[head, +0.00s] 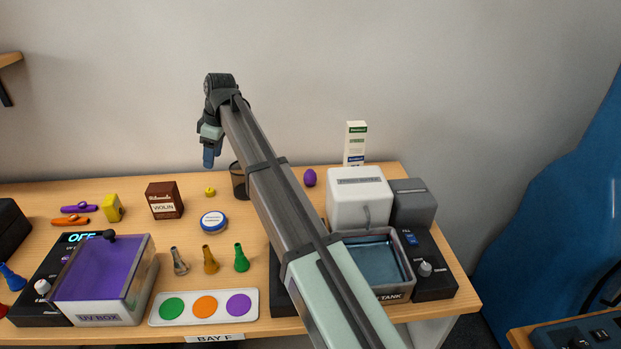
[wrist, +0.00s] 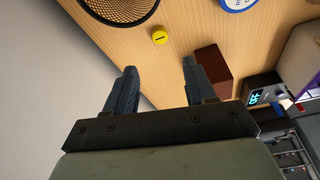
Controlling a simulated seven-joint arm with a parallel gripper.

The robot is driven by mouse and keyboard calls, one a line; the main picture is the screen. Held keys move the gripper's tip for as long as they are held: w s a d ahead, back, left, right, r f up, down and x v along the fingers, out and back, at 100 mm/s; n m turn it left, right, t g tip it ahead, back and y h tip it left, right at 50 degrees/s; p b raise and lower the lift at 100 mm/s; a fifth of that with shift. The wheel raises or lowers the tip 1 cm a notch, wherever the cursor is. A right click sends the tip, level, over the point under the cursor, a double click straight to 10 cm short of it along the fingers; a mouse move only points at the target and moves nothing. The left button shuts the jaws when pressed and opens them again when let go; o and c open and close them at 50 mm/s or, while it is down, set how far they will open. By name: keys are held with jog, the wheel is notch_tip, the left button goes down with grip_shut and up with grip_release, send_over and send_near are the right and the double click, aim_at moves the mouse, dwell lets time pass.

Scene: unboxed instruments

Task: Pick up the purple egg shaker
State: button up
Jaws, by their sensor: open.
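The purple egg shaker (head: 310,177) sits near the back of the wooden table in the head view, right of my arm and left of a white box-shaped unit. It does not show in the wrist view. My gripper (head: 209,160) is up in the air over the back of the table, well left of the egg, with its fingers pointing down. In the wrist view my gripper (wrist: 157,72) shows two blue-grey fingers apart with nothing between them.
A dark mesh cup (head: 239,181) stands partly behind my arm, between gripper and egg. A white unit (head: 359,198) and a tall carton (head: 355,143) stand right of the egg. A brown violin box (head: 164,200) and small yellow piece (head: 210,191) lie left.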

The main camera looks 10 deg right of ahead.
jog(key=o, duration=0.4)
jog(key=shift+c, duration=0.2)
